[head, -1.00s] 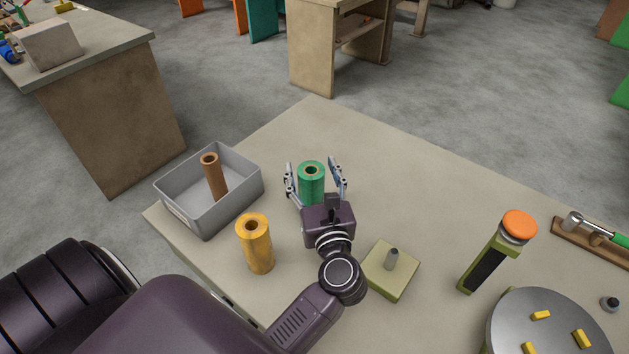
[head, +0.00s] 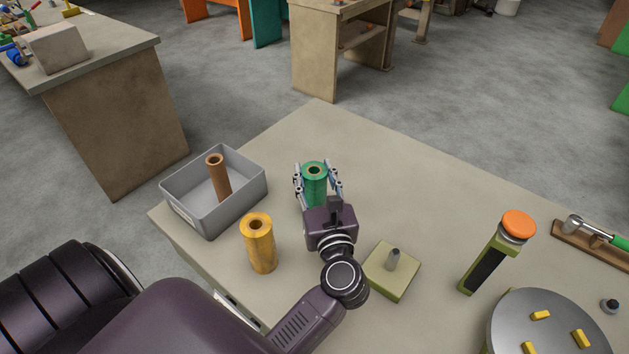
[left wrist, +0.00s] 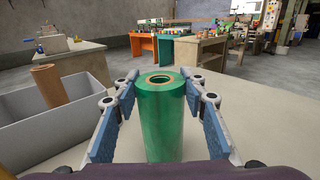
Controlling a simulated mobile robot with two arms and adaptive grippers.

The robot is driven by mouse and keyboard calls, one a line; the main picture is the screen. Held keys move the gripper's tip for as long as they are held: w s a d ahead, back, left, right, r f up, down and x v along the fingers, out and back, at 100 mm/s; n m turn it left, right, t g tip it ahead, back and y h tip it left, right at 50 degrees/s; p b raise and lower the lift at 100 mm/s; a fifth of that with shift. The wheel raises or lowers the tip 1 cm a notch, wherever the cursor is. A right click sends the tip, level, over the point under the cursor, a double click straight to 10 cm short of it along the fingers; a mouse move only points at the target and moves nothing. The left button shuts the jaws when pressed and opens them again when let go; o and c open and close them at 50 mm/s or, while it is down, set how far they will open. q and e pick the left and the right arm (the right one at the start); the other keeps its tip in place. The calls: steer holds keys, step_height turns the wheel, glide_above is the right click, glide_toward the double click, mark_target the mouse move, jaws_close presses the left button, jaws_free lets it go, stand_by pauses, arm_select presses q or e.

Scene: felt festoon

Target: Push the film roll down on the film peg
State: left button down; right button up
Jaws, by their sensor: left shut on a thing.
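A green film roll (head: 315,190) stands upright on the table, between the fingers of my left gripper (head: 318,180). The gripper is shut on it, with a finger at each side. In the left wrist view the roll (left wrist: 163,120) fills the middle, with its round core opening on top. A yellow film roll (head: 259,245) stands upright on the table, left of my arm. The film peg (head: 393,259) is a short grey pin upright on an olive square base (head: 385,283), right of my left wrist. No roll is on the peg. My right gripper is not in view.
A grey bin (head: 241,207) with a brown tube (head: 218,177) leaning inside stands left of the green roll. An orange-topped olive stand (head: 490,262), a grey disc (head: 545,335) with yellow blocks and a hammer rack (head: 590,243) are at the right. The table's far middle is clear.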

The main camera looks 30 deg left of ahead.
arm_select(q)
step_height(320, 180, up, 10)
steer(key=p, duration=0.7)
